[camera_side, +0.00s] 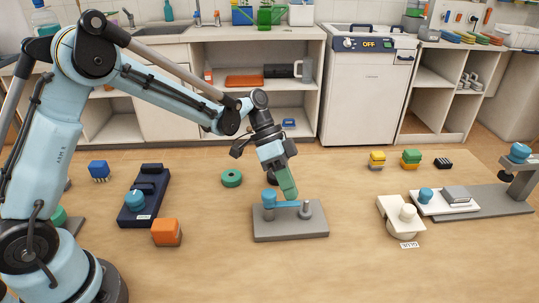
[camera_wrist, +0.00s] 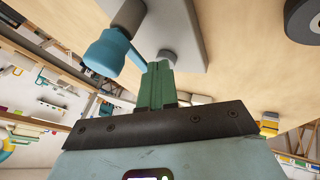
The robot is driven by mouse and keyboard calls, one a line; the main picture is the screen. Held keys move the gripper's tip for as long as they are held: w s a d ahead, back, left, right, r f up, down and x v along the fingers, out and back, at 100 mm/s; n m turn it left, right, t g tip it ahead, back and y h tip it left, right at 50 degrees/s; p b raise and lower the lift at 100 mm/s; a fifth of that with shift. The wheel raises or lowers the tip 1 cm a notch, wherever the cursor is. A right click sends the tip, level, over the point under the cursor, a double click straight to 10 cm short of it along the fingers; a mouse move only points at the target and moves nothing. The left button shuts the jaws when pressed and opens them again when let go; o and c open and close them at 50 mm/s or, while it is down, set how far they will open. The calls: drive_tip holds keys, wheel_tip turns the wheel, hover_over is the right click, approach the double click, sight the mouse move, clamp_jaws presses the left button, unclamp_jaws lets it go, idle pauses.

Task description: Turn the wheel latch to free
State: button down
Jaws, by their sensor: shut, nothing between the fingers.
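A grey plate (camera_side: 290,236) lies on the bench and carries a light blue bar (camera_side: 285,204) with a round blue knob (camera_side: 268,196) at its left end. A grey post (camera_side: 306,210) stands at the right of the plate. I take this fixture to be the latch; no wheel rim shows on it. My gripper (camera_side: 291,198) points down over it, its green fingers shut and empty, with the tips beside the bar. In the wrist view the fingers (camera_wrist: 160,68) are together, the blue knob (camera_wrist: 107,52) is to their left, and the bar runs behind them. I cannot tell whether they touch it.
A dark blue block (camera_side: 150,180) with a blue knob and an orange cube (camera_side: 166,232) are to the left. A green ring (camera_side: 231,178) lies behind. A beige fixture (camera_side: 391,208) and a white plate (camera_side: 445,208) are to the right. The front of the bench is clear.

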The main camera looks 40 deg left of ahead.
drive_tip(key=shift+d, duration=0.1)
drive_tip(key=shift+s+d+m+g, duration=0.1)
drive_tip(key=shift+d+m+g, duration=0.3)
drive_tip(key=shift+m+g, duration=0.45)
drive_tip(key=m, duration=0.2)
drive_tip(key=d+m+g+y, duration=0.1)
drive_tip(key=shift+s+m+g, duration=0.15)
drive_tip(key=shift+m+g, duration=0.1)
drive_tip(key=shift+m, duration=0.1)
drive_tip(key=shift+s+d+m+g+y, duration=0.2)
drive_tip(key=shift+s+m+g+y, duration=0.15)
drive_tip(key=shift+m, duration=0.25)
drive_tip(key=shift+s+d, duration=0.9)
drive_tip(key=shift+s, duration=0.25)
drive_tip(key=shift+s+d, duration=0.15)
drive_tip(key=shift+s, duration=1.05)
